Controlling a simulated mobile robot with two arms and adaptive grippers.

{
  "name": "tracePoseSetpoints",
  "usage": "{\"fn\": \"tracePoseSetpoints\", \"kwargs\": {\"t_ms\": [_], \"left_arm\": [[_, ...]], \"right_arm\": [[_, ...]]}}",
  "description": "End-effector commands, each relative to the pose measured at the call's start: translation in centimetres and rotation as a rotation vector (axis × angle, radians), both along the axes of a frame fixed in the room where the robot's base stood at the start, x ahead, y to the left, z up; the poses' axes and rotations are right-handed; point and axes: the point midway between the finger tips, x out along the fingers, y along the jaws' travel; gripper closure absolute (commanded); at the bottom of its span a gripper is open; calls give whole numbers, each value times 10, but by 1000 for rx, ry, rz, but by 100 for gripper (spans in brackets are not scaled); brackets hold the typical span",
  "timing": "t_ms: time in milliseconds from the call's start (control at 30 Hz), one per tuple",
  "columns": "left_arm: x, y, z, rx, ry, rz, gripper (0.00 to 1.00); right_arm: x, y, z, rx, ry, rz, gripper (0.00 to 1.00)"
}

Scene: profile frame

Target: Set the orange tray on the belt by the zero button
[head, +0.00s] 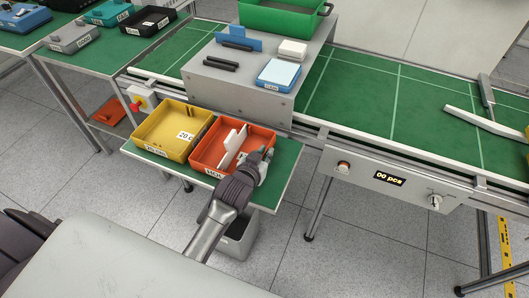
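The orange tray (204,158) sits on a small green side shelf in front of the conveyor, with white upright pieces inside and a label on its front wall. My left gripper (262,160) is at the tray's right front corner, its fingers by the right wall; whether they pinch the wall is unclear. The green belt (345,95) with white lines runs behind the shelf. A round reddish button (343,167), apparently the zero button, is on the conveyor's front panel, left of a display (389,178) reading "00 pcs". My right gripper is not in view.
A yellow tray (160,151) stands left of the orange one. A grey block (235,83) carrying a green crate (279,18) and small parts straddles the belt. Diverter bars (484,122) lie at the far right. The belt between block and bars is clear.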

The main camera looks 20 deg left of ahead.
Motion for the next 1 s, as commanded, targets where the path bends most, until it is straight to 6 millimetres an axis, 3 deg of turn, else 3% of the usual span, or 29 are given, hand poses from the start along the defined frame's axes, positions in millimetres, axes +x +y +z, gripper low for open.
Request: {"fn": "tracePoseSetpoints", "kwargs": {"t_ms": [433,1000], "left_arm": [[-2,0,5,0,-1,0,69],[-99,1,44,0,1,0,69]], "right_arm": [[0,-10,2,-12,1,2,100],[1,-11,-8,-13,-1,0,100]]}}
